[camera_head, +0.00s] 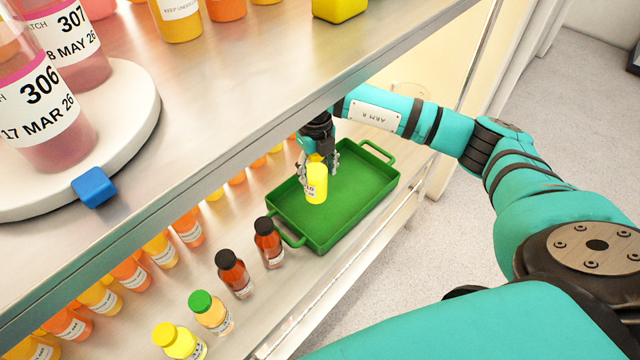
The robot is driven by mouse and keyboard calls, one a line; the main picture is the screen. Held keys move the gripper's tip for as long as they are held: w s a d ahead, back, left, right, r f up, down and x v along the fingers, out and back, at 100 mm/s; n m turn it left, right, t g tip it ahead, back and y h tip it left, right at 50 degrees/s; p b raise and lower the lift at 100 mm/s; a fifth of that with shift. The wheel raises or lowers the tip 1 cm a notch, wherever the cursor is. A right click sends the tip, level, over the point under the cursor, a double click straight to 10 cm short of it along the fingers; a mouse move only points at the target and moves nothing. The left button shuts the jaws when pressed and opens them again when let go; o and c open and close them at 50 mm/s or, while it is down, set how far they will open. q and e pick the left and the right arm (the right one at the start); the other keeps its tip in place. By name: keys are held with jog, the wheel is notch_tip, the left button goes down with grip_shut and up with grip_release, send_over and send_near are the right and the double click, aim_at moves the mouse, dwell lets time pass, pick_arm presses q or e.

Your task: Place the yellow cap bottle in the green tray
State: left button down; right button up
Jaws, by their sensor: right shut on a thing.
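A small yellow bottle (316,186) with a pale label is held in my right gripper (318,164), whose fingers are shut around its top. The gripper reaches down from above, and the fingers partly hide the cap. The green tray (350,218) lies on the lower shelf, and the bottle is upright over its left part, inside the rim as seen from here. I cannot tell whether the bottle's base touches the tray floor. The tray looks otherwise empty. Another yellow-capped bottle (180,341) stands at the bottom left. My left gripper is not in view.
A green-capped bottle (211,313) and two black-capped bottles (234,273) stand left of the tray. A row of orange and yellow bottles is behind them. The upper shelf (240,85) overhangs, with a white round stand (135,105) and a blue block (94,187).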

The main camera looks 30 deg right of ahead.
aim_at(316, 186)
jog(key=shift+f, duration=3.05)
jog(key=shift+f, duration=0.15)
jog(key=o, duration=1.4)
notch_tip(316, 186, up, 12)
jog(key=shift+r, duration=0.15)
